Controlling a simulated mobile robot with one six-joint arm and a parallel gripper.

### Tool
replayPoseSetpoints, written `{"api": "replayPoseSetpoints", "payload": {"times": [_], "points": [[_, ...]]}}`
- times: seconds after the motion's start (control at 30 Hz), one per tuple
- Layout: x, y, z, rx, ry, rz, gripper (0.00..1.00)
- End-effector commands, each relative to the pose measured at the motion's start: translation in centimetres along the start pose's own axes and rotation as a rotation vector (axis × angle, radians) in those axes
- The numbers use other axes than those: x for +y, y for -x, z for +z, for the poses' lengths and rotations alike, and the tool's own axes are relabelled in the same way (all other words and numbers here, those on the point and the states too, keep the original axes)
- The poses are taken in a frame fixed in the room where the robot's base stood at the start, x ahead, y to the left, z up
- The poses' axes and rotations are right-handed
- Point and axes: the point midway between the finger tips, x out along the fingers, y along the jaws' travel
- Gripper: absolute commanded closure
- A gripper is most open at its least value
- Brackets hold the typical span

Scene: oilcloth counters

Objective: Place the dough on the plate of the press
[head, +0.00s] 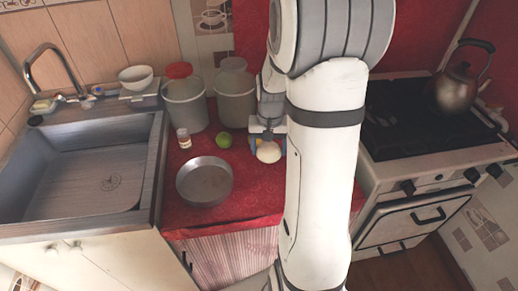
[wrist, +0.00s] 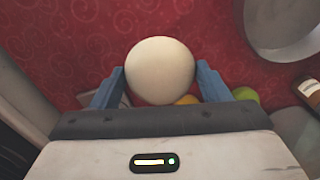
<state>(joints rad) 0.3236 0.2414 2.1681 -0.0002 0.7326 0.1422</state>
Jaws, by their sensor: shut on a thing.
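The dough is a pale, round ball (head: 269,152), held between the blue fingers of my gripper (head: 267,142) at the red counter. In the wrist view the dough (wrist: 160,68) sits between the two fingers, and my gripper (wrist: 160,78) is shut on it. I cannot tell whether the dough touches the cloth. A round grey metal dish with a low rim (head: 204,190) lies to the left of my gripper, empty. Its edge also shows at the top right of the wrist view (wrist: 298,52). I see no clear press; I cannot tell whether this dish is its plate.
A green fruit (head: 224,140) and a small jar (head: 184,138) stand between dish and canisters. A yellow thing (wrist: 188,100) shows behind the dough. Two large canisters (head: 185,105) stand behind. A sink (head: 95,180) is left; a stove with a kettle (head: 455,88) is right.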

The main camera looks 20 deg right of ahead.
Motion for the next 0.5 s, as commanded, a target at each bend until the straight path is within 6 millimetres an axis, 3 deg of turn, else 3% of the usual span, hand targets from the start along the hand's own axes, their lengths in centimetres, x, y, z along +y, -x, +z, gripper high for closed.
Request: {"api": "replayPoseSetpoints", "payload": {"times": [0.1,0.37,0.5], "points": [[0.0,-2.4,0.1,-0.005,-0.001,0.001,0.57],[0.2,-4.7,0.0,-0.001,-0.004,0.000,0.57],[0.2,-6.7,0.0,-0.004,-0.005,0.000,0.57]]}}
